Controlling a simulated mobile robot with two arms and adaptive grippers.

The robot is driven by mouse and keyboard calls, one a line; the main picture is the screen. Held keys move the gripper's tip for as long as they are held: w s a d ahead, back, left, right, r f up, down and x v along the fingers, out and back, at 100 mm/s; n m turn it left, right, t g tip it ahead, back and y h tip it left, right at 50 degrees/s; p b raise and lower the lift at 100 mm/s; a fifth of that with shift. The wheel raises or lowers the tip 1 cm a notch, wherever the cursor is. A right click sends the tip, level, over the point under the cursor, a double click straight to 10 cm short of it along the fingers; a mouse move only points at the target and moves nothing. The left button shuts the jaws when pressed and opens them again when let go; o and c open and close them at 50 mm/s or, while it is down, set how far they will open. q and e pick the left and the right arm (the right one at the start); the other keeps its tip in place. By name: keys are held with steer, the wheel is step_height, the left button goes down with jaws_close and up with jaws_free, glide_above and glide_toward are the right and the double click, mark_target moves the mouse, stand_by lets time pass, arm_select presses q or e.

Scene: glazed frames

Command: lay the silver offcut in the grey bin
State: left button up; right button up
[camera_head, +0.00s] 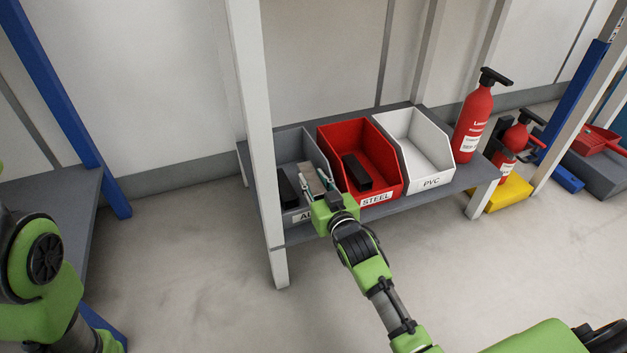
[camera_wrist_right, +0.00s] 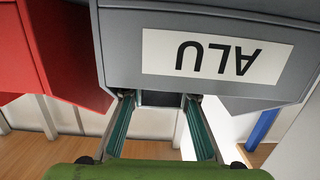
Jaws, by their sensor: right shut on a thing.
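The grey bin (camera_head: 290,145) stands at the left of a row of bins on a low shelf; its front label reads ALU in the right wrist view (camera_wrist_right: 215,55), upside down. My right gripper (camera_head: 322,183) is at the bin's front, fingers pointing over its rim. It is shut on the silver offcut (camera_head: 312,178), which shows over the bin's opening. In the right wrist view the offcut (camera_wrist_right: 160,98) is partly hidden behind the bin's front wall. I cannot tell whether it touches the bin. My left arm shows at the left edge, but its gripper is out of view.
A dark block (camera_head: 287,188) lies inside the grey bin. Next to it are a red STEEL bin (camera_head: 378,145) with a black block (camera_head: 356,172) and an empty white PVC bin (camera_head: 428,135). A pale post (camera_head: 254,110) rises close left of my gripper. A fire extinguisher (camera_head: 472,125) stands right.

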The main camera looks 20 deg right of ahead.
steer(key=shift+f, duration=0.45)
steer(key=o, duration=0.9)
